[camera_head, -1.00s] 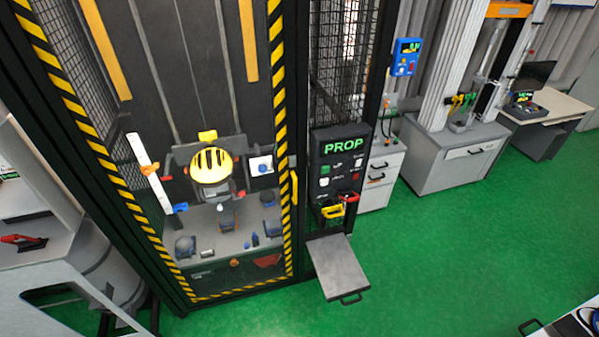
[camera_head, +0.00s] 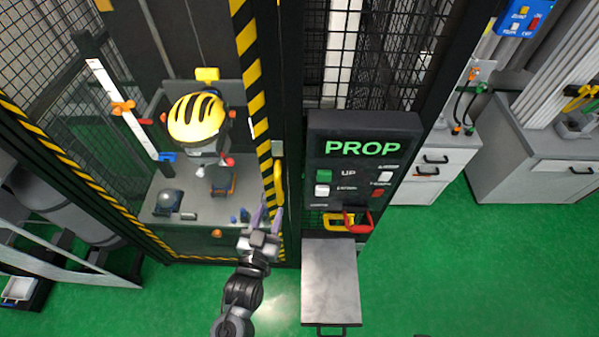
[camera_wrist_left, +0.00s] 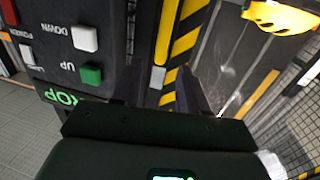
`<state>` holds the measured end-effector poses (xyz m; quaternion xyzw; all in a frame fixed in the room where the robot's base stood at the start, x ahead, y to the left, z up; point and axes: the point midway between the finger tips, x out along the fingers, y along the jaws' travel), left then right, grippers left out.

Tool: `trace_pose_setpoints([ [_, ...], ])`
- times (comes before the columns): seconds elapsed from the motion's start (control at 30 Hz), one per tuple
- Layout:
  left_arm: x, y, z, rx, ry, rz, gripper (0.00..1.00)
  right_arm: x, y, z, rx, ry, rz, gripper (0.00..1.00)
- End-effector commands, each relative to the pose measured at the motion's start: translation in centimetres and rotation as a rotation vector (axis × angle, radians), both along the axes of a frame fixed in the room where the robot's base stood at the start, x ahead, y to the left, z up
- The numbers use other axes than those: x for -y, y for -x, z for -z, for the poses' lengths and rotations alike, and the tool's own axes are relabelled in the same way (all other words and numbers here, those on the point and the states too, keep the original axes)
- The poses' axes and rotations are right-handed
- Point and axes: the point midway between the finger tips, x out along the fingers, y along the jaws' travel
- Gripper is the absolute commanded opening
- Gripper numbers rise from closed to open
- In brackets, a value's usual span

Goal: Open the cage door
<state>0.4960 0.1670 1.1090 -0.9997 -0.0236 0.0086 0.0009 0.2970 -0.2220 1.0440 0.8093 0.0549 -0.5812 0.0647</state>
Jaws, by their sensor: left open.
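The cage door (camera_head: 249,65) has a frame with black and yellow stripes and a clear panel, and it looks closed. Its yellow handle (camera_head: 279,183) stands upright on the right edge of the door. The handle also shows in the wrist view (camera_wrist_left: 168,30), beyond the fingers. My left gripper (camera_head: 264,214) is open and empty, just below and to the left of the handle in the head view, with its fingers pointing up toward it. I see no contact with the handle. My right gripper is not in view.
A black control box marked PROP (camera_head: 362,150) stands right of the door. Below it are red and yellow clips (camera_head: 345,221) and a grey shelf (camera_head: 330,275). A yellow helmet (camera_head: 196,120) is inside the cage. Green floor at the right is clear.

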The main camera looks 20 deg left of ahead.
Motion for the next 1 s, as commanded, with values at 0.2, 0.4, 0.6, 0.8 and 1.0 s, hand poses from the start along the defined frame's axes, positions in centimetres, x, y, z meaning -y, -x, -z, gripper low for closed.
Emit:
trace_pose_setpoints([
  [0.2, 0.2, -1.0, 0.7, 0.021, 0.005, 0.001, 0.43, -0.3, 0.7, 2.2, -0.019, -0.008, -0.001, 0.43],
  [0.4, 0.0, -2.9, 0.4, 0.026, 0.004, 0.000, 0.43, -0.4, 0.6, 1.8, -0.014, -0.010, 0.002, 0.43],
  [0.6, -0.1, -6.2, 0.4, 0.026, 0.004, 0.001, 0.43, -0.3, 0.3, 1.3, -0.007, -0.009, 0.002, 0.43],
  [0.8, -0.3, -9.1, 0.4, 0.024, 0.003, 0.000, 0.43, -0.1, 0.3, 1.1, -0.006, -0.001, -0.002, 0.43],
  [1.0, -0.3, -11.0, 0.5, 0.023, 0.004, 0.002, 0.43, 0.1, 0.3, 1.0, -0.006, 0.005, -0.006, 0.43],
])
